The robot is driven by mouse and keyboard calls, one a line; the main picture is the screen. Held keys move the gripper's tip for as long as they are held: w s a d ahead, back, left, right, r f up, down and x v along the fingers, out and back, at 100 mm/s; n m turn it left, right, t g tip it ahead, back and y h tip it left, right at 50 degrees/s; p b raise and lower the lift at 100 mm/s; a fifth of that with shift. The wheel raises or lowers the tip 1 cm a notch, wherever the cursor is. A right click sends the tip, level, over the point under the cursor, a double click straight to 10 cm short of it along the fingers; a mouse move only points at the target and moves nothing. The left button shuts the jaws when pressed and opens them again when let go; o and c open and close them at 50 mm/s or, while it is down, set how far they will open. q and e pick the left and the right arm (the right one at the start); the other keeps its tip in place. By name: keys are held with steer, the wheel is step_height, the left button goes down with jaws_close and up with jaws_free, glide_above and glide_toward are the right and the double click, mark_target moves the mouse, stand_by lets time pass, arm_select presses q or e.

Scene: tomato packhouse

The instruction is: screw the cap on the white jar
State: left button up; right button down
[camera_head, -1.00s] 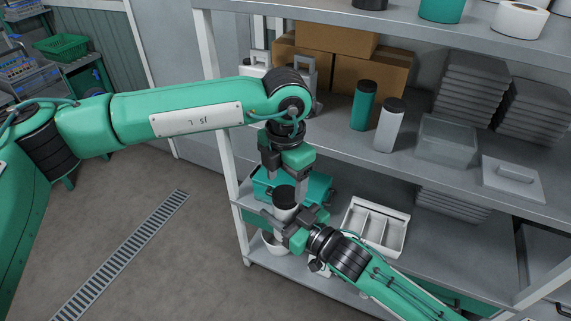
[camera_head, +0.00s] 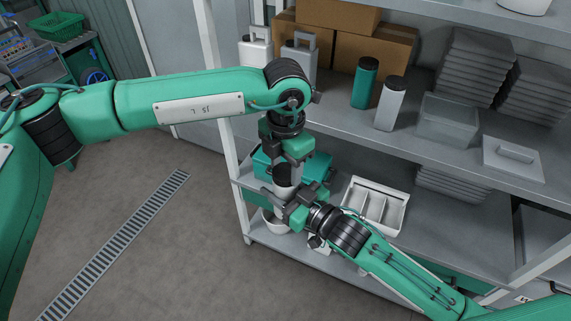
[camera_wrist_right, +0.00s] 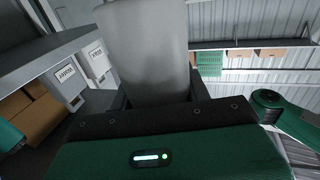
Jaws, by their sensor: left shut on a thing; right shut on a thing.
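The white jar (camera_head: 281,189) is upright, low in front of the shelf rack in the head view. Its grey-white body (camera_wrist_right: 145,45) fills the middle of the right wrist view, and its top is cut off there. My right gripper (camera_head: 283,196) reaches in from the lower right and is shut on the jar's body. A black cap (camera_head: 282,173) is at the jar's top. My left gripper (camera_head: 290,165) points down from above and is shut at the cap, partly hiding it. I cannot tell how tightly the cap sits.
A teal bottle (camera_head: 365,84) and a white bottle (camera_head: 389,104), both black-capped, stand on the shelf behind. A white divided tray (camera_head: 402,222) is right of the jar, a teal case (camera_head: 318,166) behind it, a white bowl (camera_head: 273,222) below. A rack post (camera_head: 214,60) is close on the left.

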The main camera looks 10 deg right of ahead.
arm_select(q)
steer(key=o, duration=1.2)
steer(key=shift+c, duration=0.2)
step_height(320, 180, up, 12)
steer(key=shift+f, duration=0.1)
